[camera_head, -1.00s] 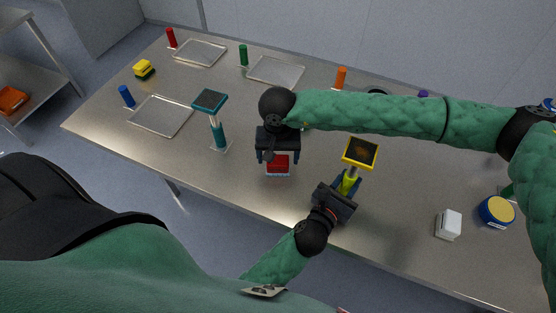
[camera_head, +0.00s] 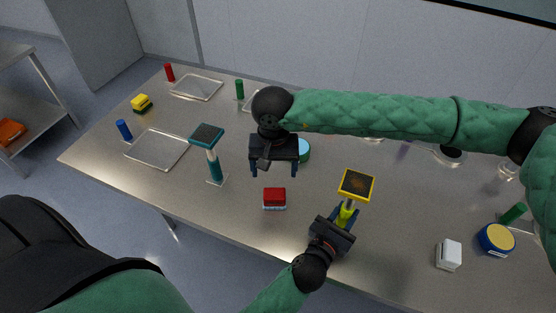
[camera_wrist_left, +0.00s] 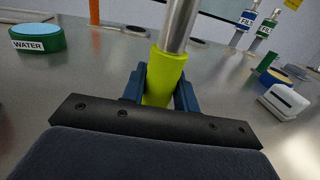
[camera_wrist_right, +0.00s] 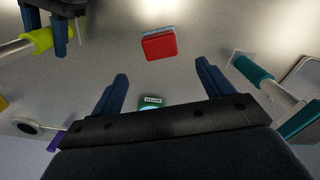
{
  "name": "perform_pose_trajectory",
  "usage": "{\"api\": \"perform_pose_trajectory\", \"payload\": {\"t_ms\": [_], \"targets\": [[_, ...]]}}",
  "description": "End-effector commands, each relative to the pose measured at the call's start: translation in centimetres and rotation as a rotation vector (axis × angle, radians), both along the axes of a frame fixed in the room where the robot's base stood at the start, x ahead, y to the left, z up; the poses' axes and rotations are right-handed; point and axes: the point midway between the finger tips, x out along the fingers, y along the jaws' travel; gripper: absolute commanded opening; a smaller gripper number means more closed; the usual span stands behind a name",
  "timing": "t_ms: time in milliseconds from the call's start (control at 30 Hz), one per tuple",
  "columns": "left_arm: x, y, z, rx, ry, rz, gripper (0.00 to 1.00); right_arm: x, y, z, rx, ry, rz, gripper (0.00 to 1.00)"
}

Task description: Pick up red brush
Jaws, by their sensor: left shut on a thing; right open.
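The red brush (camera_head: 274,197) lies on the steel table, its red body on top and a pale layer beneath. It also shows in the right wrist view (camera_wrist_right: 160,45), beyond the fingertips. My right gripper (camera_head: 274,171) is open and empty, apart from the brush and farther back in the head view. My left gripper (camera_head: 345,214) is shut on the yellow-green handle of a tool (camera_head: 356,185) with a yellow-rimmed dark head. In the left wrist view the handle (camera_wrist_left: 163,80) sits between the blue fingers, with a metal shaft above it.
A teal tool (camera_head: 213,160) stands upright left of the brush. A blue-topped green tub (camera_head: 304,150) is behind my right gripper. A white block (camera_head: 449,254) and a blue-yellow tub (camera_head: 496,239) stand at the right. The table immediately around the brush is clear.

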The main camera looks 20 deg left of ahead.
Motion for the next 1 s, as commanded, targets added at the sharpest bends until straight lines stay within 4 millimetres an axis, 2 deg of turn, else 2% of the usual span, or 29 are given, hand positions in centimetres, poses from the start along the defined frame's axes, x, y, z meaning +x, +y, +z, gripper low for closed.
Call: {"api": "perform_pose_trajectory", "payload": {"t_ms": [33,67,467,567,800,1000], "targets": [[0.0,0.0,0.0,0.000,0.000,0.000,0.03,0.0,0.0,0.0,0.000,0.000,0.000,0.80],[0.0,0.0,0.0,0.000,0.000,0.000,0.03,0.0,0.0,0.0,0.000,0.000,0.000,0.84],[0.0,0.0,0.0,0.000,0.000,0.000,0.03,0.3,0.8,-0.9,0.001,-0.005,0.001,0.84],[0.0,0.0,0.0,0.000,0.000,0.000,0.03,0.3,0.8,-1.8,0.001,-0.004,0.000,0.84],[0.0,0.0,0.0,0.000,0.000,0.000,0.03,0.2,0.7,-5.5,0.001,-0.003,0.000,0.84],[0.0,0.0,0.0,0.000,0.000,0.000,0.03,0.3,0.7,-7.3,0.001,-0.005,0.000,0.84]]}}
